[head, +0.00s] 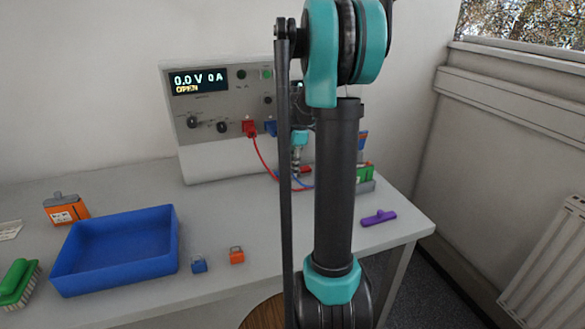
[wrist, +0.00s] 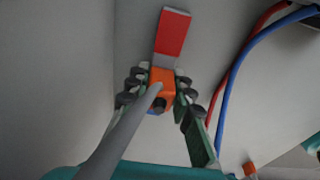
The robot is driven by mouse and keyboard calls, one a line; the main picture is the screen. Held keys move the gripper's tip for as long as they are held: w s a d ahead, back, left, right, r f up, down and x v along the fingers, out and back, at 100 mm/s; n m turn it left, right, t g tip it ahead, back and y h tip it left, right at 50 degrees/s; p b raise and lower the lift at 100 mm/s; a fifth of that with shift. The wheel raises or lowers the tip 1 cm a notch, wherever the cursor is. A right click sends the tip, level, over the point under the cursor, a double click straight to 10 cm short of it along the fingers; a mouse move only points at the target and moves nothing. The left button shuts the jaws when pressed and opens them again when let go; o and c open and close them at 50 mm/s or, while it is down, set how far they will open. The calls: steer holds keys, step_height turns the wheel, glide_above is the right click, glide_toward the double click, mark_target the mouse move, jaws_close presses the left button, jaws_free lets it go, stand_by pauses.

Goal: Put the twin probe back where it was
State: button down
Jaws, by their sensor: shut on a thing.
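In the wrist view, my gripper (wrist: 161,82) is shut on an orange block with a thick grey lead or stem running toward the camera; I take it to be the twin probe (wrist: 161,75). A flat red piece with a grey lower part (wrist: 173,34) lies just beyond the fingertips; I cannot tell whether the probe touches it. In the head view, my gripper (head: 298,163) points down in front of the cycler (head: 220,155), partly hidden by my arm. The probe cannot be made out clearly there.
Red (wrist: 243,65) and blue (wrist: 240,90) cables curve right of my gripper. The cycler's display reads 0.0 V, 0 A, OPEN.

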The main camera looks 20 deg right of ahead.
steer(key=shift+f, duration=0.1)
steer(key=c, duration=1.3)
jaws_free()
steer(key=shift+c, duration=0.2)
step_height(320, 180, up, 12)
steer(key=d, duration=0.1)
steer(key=shift+d, duration=0.25)
